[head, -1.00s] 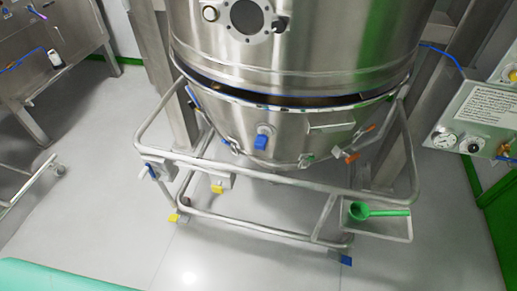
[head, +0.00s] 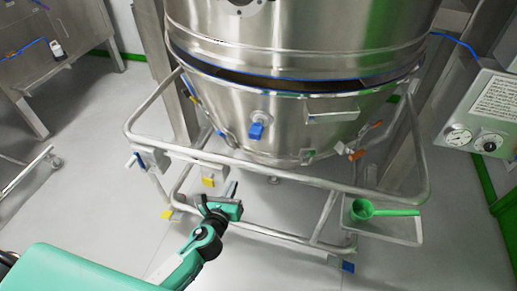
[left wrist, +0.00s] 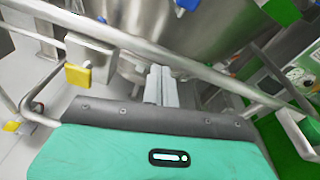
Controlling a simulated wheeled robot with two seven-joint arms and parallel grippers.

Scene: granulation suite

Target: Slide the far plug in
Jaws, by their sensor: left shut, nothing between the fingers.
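I cannot tell for certain which fitting is the far plug. A grey block with a yellow tab (head: 208,181) hangs on the trolley's front rail, and a second block with a blue handle (head: 138,161) is at its left corner. The yellow tab also shows in the left wrist view (left wrist: 78,75), left of my fingers. A blue-handled fitting (head: 256,130) is on the bowl's front, and orange-ended fittings (head: 357,154) are at its right. My left gripper (head: 232,188) is shut and empty, just right of the yellow tab; its fingers (left wrist: 161,82) point toward the rail. My right gripper is out of view.
The steel bowl (head: 300,105) sits in a tubular trolley frame (head: 270,186). A side tray (head: 400,232) holds a green scoop (head: 364,209). A gauge panel (head: 478,128) stands at the right.

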